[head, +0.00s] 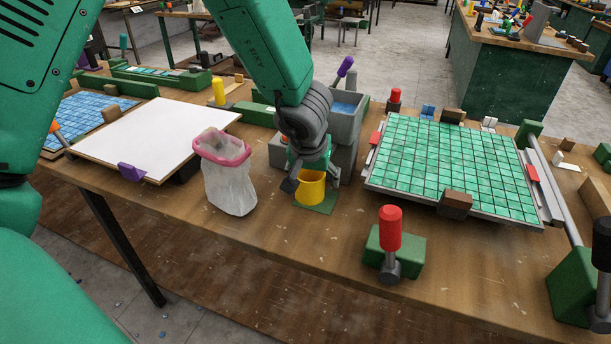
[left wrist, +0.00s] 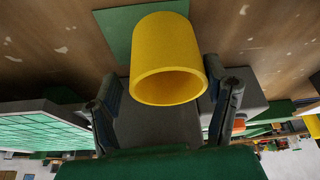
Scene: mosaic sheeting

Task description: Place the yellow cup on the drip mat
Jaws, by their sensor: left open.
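The yellow cup (head: 310,190) stands upright on the green drip mat (head: 325,208) near the middle of the bench. In the left wrist view the cup (left wrist: 165,50) has its open rim towards the camera, and part of the drip mat (left wrist: 117,35) shows beside it. My left gripper (head: 313,182) is open, with one finger on each side of the cup. In the left wrist view there are gaps between the cup and the fingers of the gripper (left wrist: 166,98). The cup hides part of the mat. My right gripper is not in view.
A grey tub (head: 347,125) stands close behind the cup. A waste bag with a pink rim (head: 228,180) stands just left of it. A green tile sheet (head: 450,165) lies to the right, and a red-handled tool (head: 390,230) stands in front.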

